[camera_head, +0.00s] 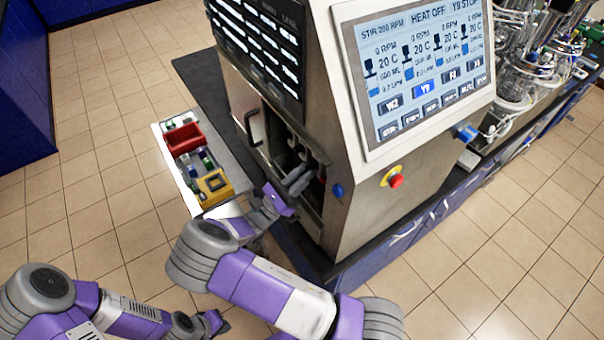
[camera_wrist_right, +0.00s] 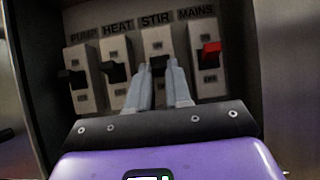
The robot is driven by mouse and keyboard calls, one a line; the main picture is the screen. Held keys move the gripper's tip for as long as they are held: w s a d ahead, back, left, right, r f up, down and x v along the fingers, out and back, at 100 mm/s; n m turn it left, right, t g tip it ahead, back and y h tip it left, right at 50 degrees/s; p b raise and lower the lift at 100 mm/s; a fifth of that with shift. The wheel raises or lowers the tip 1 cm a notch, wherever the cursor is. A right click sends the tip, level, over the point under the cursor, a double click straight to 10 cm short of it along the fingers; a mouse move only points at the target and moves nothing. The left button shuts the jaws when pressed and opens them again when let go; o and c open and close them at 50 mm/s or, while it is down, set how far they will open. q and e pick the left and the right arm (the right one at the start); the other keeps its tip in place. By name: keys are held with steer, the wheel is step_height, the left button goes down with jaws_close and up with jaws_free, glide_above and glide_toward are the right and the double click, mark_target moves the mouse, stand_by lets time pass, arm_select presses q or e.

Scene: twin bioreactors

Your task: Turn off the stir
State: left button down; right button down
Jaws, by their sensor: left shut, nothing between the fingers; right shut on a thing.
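The stir switch (camera_wrist_right: 157,48) is a pale plate with a dark lever, under the label STIR in the right wrist view. My right gripper (camera_wrist_right: 158,64) is shut on its lever, with the fingertips partly hiding it. In the head view my right gripper (camera_head: 298,182) reaches into the dark recess of the bioreactor cabinet, and the switches are too small to read there. The screen (camera_head: 420,65) reads "STIR 200 RPM" and "HEAT OFF" at its top. My left gripper (camera_head: 216,323) is shut and empty, low over the floor, away from the cabinet.
The pump switch (camera_wrist_right: 82,88) and heat switch (camera_wrist_right: 117,72) stand left of the stir switch; the mains switch (camera_wrist_right: 209,60), with a red lever, is close on its right. A tray (camera_head: 165,150) of small items lies left of the cabinet. A red button (camera_head: 396,181) sits below the screen.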

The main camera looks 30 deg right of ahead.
steer(key=shift+f+h, duration=0.15)
steer(key=shift+h, duration=0.25)
steer(key=c, duration=1)
jaws_free()
steer(key=shift+c, duration=0.2)
steer(key=b+v, duration=0.1)
steer(key=v, duration=0.6)
steer(key=shift+a, duration=0.25)
steer(key=shift+s+f, duration=0.1)
steer(key=shift+f, duration=0.05)
